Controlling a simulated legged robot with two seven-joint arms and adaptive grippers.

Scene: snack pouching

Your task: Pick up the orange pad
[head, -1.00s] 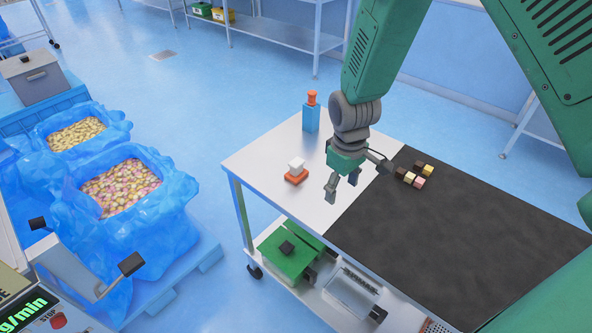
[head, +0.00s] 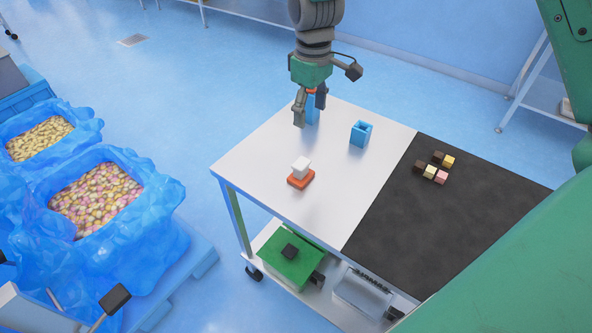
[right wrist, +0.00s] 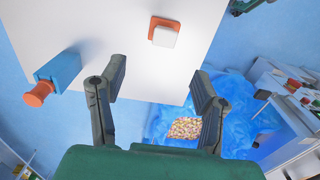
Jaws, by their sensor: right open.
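The orange pad (head: 300,182) lies on the white left part of the cart top, with a white block (head: 301,166) on it that hides much of its top. In the right wrist view the orange pad (right wrist: 154,22) also shows around the white block (right wrist: 165,37), beyond the fingertips. My right gripper (head: 310,112) is open and empty, with its fingers pointing down, apart from the pad and farther back. In the head view it partly covers a blue holder (head: 313,113) with an orange top. My left gripper is not in view.
The blue holder with its orange top (right wrist: 37,94) lies left of the fingers in the right wrist view. An open blue box (head: 361,134) stands farther right. Several small coloured cubes (head: 436,168) rest on the dark mat (head: 400,225). White surface around the pad is clear.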

